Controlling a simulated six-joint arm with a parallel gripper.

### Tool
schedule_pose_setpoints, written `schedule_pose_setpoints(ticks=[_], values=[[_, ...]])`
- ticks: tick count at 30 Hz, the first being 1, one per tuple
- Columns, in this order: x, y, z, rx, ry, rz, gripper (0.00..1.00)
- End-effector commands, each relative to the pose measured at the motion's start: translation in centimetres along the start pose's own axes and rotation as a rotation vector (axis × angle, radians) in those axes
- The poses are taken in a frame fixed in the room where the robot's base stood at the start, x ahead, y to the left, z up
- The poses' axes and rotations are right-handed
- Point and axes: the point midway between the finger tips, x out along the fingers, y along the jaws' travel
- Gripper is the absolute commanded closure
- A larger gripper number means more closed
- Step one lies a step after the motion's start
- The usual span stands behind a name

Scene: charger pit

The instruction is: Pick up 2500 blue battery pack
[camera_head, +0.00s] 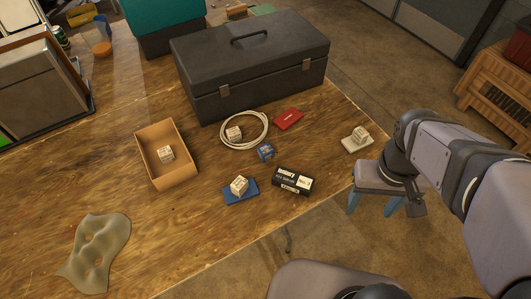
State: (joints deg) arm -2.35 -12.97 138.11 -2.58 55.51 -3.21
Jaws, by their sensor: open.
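A flat blue pack (248,194) lies on the wooden table near its front edge, with a small white printed cube (239,184) resting on top of it. A smaller blue block (265,152) with pale markings lies behind it, beside a white cable coil. The print is too small to read, so I cannot tell which blue item is marked 2500. My gripper (374,209) is open and empty, its blue fingers pointing down. It appears to the right of both blue items, past the table's front edge in the picture.
A black labelled pack (293,181) lies right of the flat blue one. A red flat pack (289,119), a white pad (357,147) with a cube, the cable coil (223,143), an open cardboard box (179,181) and a black toolbox (250,65) surround them.

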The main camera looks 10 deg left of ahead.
Motion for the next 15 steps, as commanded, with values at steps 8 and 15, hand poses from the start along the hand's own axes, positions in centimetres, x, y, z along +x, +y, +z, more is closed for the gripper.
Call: schedule_pose_setpoints(ticks=[8, 15], values=[[0.7, -0.3, -4.5, -0.352, -0.038, 0.117, 0.42], [1.2, -2.5, -11.8, -0.856, -0.113, 0.326, 0.42]])
